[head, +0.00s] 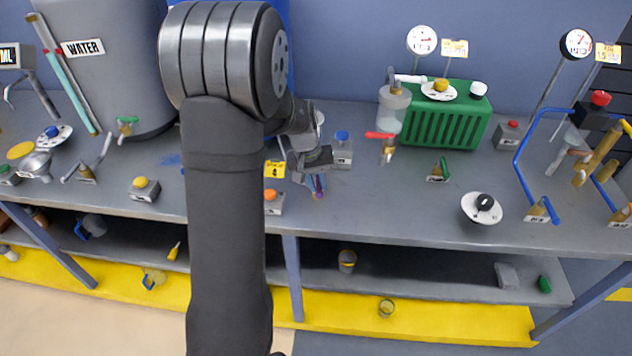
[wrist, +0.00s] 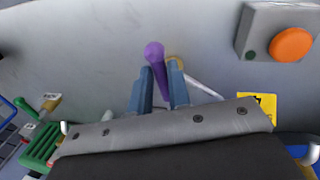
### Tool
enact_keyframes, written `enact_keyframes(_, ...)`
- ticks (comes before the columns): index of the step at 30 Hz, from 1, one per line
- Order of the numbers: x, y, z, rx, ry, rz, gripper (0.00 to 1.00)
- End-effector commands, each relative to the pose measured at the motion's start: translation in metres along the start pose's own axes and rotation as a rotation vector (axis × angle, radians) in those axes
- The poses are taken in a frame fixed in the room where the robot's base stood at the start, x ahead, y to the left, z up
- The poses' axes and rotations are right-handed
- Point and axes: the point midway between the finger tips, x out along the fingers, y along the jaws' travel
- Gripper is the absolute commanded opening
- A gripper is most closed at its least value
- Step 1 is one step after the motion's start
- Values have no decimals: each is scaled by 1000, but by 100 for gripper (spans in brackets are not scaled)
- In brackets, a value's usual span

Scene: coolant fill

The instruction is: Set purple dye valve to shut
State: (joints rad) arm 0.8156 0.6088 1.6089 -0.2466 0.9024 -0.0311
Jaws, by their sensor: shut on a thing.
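The purple dye valve's handle (wrist: 155,55) shows in the wrist view as a purple lever with a rounded end, between the two blue-grey fingers. My gripper (wrist: 159,84) is shut on this handle. A brass part (wrist: 176,63) of the valve shows just beside it. In the head view my gripper (head: 312,172) is low over the middle of the bench, and a little of the purple handle (head: 319,184) shows below it. The arm and fingers hide much of the valve body there.
A grey box with an orange button (head: 271,195) stands close to the left of the gripper, near a yellow label "4" (head: 274,169). A red-handled valve (head: 382,136) and green radiator (head: 440,118) are farther right.

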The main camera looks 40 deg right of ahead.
Motion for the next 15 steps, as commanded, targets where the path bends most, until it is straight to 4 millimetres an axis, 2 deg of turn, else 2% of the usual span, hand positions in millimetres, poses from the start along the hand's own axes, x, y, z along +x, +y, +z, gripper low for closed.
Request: enact_keyframes(15,3,17,-2,-435,87,1,0)
